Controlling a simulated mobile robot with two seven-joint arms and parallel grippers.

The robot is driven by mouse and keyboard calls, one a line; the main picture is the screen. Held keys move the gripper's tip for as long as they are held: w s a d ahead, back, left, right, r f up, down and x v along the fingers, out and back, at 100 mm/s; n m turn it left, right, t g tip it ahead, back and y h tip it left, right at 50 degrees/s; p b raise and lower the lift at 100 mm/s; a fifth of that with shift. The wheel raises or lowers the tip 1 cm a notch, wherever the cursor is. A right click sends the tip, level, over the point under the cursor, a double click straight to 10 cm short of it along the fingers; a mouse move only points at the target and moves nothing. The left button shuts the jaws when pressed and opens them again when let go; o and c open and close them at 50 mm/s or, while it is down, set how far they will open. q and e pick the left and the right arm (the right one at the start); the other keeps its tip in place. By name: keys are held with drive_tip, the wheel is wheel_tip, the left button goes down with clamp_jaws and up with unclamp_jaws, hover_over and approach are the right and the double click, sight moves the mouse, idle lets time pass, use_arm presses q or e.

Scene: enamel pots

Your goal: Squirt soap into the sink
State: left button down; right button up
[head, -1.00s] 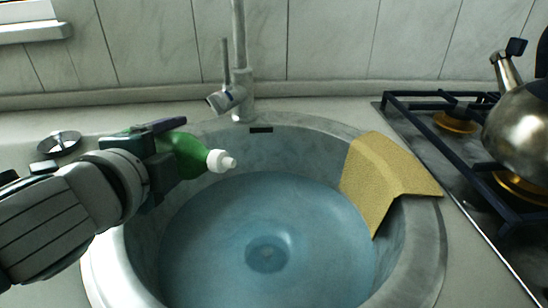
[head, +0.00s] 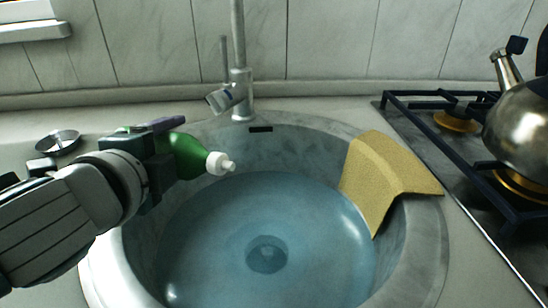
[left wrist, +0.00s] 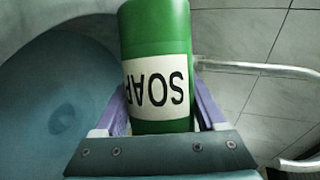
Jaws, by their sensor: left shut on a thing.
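A green soap bottle (head: 187,156) with a white cap lies tipped over the left side of the sink (head: 417,255), its cap pointing right and slightly down over the basin. My left gripper (head: 165,150) is shut on the bottle. In the left wrist view the bottle (left wrist: 157,40) sits between the two purple fingers (left wrist: 160,108), and its white label reads SOAP upside down. The basin looks bluish, as if holding water, with a drain at the bottom. No squirted soap can be made out. My right gripper is not in view.
A yellow cloth (head: 385,178) hangs over the sink's right rim. The faucet (head: 238,90) stands behind the sink. A stove (head: 470,190) with a metal kettle (head: 522,125) is at the right. A small round metal piece (head: 58,142) lies at the left.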

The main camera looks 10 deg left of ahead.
use_arm(q)
drive_tip(key=shift+f+b, duration=0.15)
drive_tip(key=shift+b, duration=0.2)
idle(1.7)
